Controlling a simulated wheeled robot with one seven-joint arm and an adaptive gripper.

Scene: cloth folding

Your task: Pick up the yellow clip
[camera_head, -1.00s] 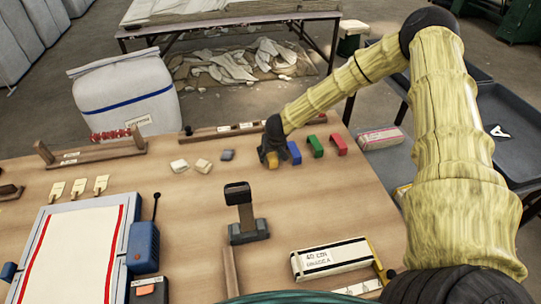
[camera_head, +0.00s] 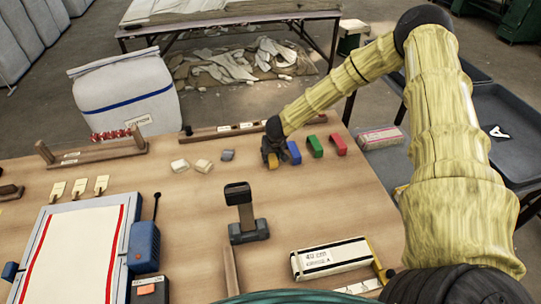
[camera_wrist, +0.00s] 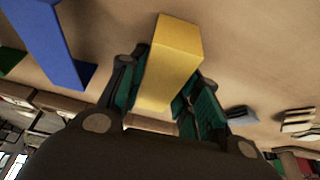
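The yellow clip (camera_head: 273,161) is a small block at the far side of the wooden table, below my gripper (camera_head: 273,150). In the wrist view the yellow clip (camera_wrist: 172,60) stands between the two teal-padded fingers of my gripper (camera_wrist: 165,90) and fills the gap between them. The pads lie close along both of its sides, and my gripper looks shut on it. The clip is at or very near table height; I cannot tell whether it touches the table.
Just right of it are a blue clip (camera_head: 294,152), a green clip (camera_head: 315,146) and a red clip (camera_head: 338,145). Small pale blocks (camera_head: 203,166) and a grey one (camera_head: 227,155) lie to the left. A wooden rail (camera_head: 222,131) runs behind. The table's middle holds a dark stand (camera_head: 245,232).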

